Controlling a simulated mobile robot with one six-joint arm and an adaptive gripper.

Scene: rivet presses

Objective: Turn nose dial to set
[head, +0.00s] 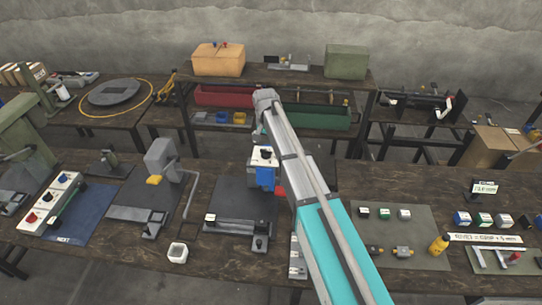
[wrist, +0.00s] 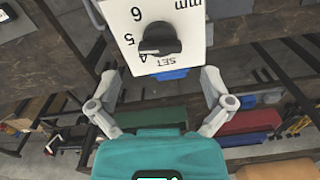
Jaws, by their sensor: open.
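The nose dial is a black knob (wrist: 160,40) on a white panel (wrist: 192,18) in the wrist view. The panel reads mm, 6, 5, 4 and SET, with the lettering turned over. The knob's grip lies roughly sideways; I cannot tell surely which mark it points to. My gripper (wrist: 160,76) is open, its two grey fingers spread on either side of the panel's lower part, with nothing between the tips. In the head view the white dial face (head: 265,156) sits above a blue part (head: 265,177), just left of my arm.
A red bin (head: 222,97) and green bin (head: 318,117) sit on the rack behind. A grey fixture (head: 238,226) lies on the bench in front. A mat with small coloured blocks (head: 384,213) lies to the right. A grey press (head: 160,160) stands left.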

